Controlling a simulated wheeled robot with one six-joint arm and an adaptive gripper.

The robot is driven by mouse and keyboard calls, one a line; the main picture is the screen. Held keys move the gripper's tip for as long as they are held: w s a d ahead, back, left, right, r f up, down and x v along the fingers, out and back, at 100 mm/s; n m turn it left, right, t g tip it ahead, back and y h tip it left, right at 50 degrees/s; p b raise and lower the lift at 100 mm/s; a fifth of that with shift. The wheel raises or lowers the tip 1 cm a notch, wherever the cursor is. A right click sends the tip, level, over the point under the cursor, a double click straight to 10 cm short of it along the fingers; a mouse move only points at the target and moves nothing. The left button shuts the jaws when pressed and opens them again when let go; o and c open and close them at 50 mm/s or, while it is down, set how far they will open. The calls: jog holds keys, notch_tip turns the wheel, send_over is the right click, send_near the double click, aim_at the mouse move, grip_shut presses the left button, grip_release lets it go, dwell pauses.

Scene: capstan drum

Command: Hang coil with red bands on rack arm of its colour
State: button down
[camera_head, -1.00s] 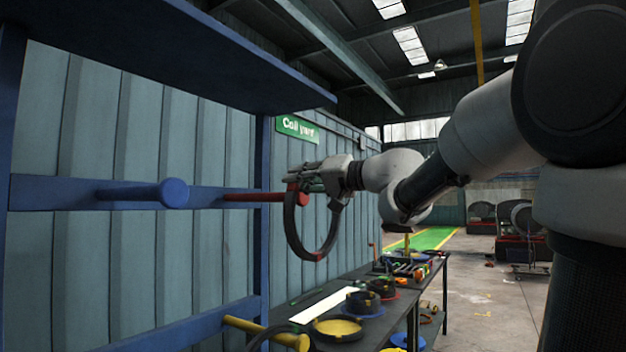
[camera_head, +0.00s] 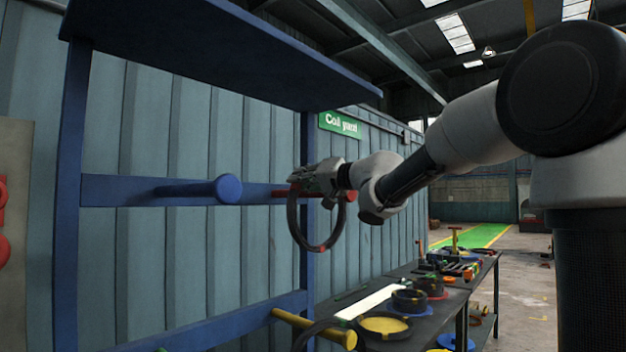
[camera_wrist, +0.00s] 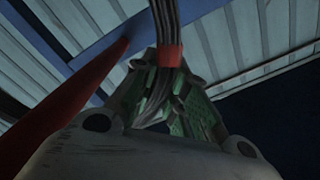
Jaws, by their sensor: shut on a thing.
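The black coil with red bands (camera_head: 292,228) hangs upright from my gripper (camera_head: 312,180) in the head view. My gripper is shut on its upper part. In the wrist view the coil (camera_wrist: 165,25) runs between the fingers, with a red band (camera_wrist: 170,57) at the grip. The red rack arm (camera_head: 281,193) shows behind the gripper and coil, its tip (camera_head: 351,196) right of them. In the wrist view the red arm (camera_wrist: 85,88) passes left of the fingers, apart from the gripped part. I cannot tell whether the ring is around the arm.
The blue rack arm (camera_head: 228,189) is left of the red one, and a yellow arm (camera_head: 340,337) is below. A blue shelf (camera_head: 230,50) overhangs them. A dark table (camera_head: 405,335) with several coils stands at lower right.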

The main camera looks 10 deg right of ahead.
jog(key=shift+w+a+f, duration=0.6)
jog(key=shift+w, duration=0.1)
jog(key=shift+f, duration=1.2)
jog(key=shift+f, duration=0.3)
jog(key=c, duration=1.5)
grip_release()
jog(key=shift+o, duration=0.8)
jog(key=v, duration=1.2)
